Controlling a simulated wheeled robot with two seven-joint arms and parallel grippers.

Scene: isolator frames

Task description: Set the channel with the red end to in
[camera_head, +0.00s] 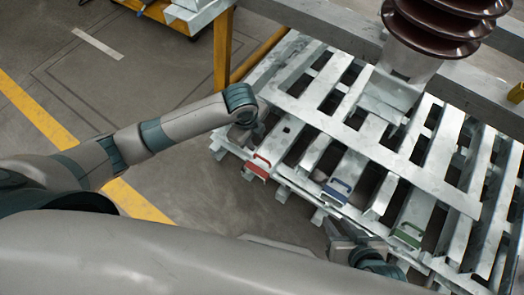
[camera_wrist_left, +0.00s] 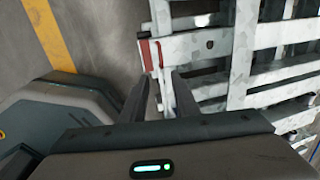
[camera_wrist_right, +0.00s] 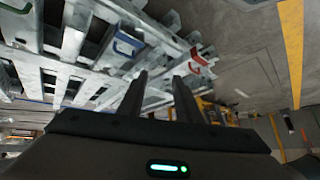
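The channel with the red end (camera_head: 257,166) is the leftmost of three handled channels in the grey metal frame. Its red end plate, with a red loop handle, is at the frame's near edge. The red end shows in the left wrist view (camera_wrist_left: 146,55), just beyond my left gripper (camera_wrist_left: 163,76), which is open and empty. In the head view my left wrist hangs above and left of the red end and mostly hides that gripper. My right gripper (camera_wrist_right: 160,76) is open and empty, low near the frame's front edge; its view shows the red handle (camera_wrist_right: 198,62) further off.
A blue-ended channel (camera_head: 336,190) and a green-ended channel (camera_head: 408,235) lie to the right of the red one. A brown ribbed insulator (camera_head: 440,25) stands on the frame. A yellow post (camera_head: 223,50) rises behind my left wrist. Floor left of the frame is clear.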

